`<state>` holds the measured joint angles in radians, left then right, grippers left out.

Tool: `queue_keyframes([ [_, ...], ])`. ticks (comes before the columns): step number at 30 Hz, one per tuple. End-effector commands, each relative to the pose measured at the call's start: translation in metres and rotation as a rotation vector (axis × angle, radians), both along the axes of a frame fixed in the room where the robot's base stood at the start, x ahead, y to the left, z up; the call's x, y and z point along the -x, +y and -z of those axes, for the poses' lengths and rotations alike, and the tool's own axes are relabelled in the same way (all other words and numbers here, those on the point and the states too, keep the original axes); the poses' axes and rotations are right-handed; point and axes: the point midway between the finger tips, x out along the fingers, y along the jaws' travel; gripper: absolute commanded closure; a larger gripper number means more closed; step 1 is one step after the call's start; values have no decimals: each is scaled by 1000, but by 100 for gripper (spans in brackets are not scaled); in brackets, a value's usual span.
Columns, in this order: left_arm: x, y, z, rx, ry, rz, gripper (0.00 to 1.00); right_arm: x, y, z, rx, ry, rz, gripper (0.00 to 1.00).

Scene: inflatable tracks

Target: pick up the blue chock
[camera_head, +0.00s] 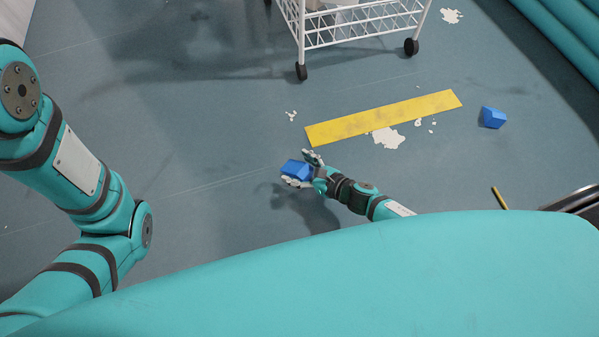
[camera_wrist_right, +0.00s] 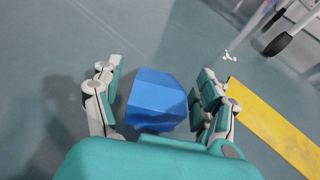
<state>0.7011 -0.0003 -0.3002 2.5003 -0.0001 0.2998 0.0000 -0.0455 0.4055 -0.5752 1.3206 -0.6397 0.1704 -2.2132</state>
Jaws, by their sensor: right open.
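A blue chock (camera_head: 294,169) is on the floor in the middle of the head view. It also shows large in the right wrist view (camera_wrist_right: 155,99). My right gripper (camera_head: 301,168) is open with its fingers on either side of this chock. In the right wrist view my right gripper (camera_wrist_right: 158,92) has a gap between each finger and the chock. A second blue chock (camera_head: 493,117) lies on the floor at the right of the head view, away from my gripper. My left arm comes in at the left, but its gripper is not in view.
A yellow strip (camera_head: 383,116) lies on the floor beyond my right gripper, with white flakes (camera_head: 388,138) around it. A white wheeled cart (camera_head: 360,25) stands at the back. A short yellow stick (camera_head: 499,198) lies at the right. The floor left of the chock is clear.

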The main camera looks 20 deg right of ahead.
Motion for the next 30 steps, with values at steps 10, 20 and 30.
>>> queue_keyframes([
  [10, 0, 0, -1, -1, -1, 0, 60, 0, 0, -1, 0, 0, 0, 55],
  [20, 0, 0, -1, -1, -1, 0, 60, 0, 0, -1, -1, -1, -1, 90],
  [30, 0, 0, -8, -1, 0, 0, 60, 0, 0, -10, -1, -2, 0, 90],
])
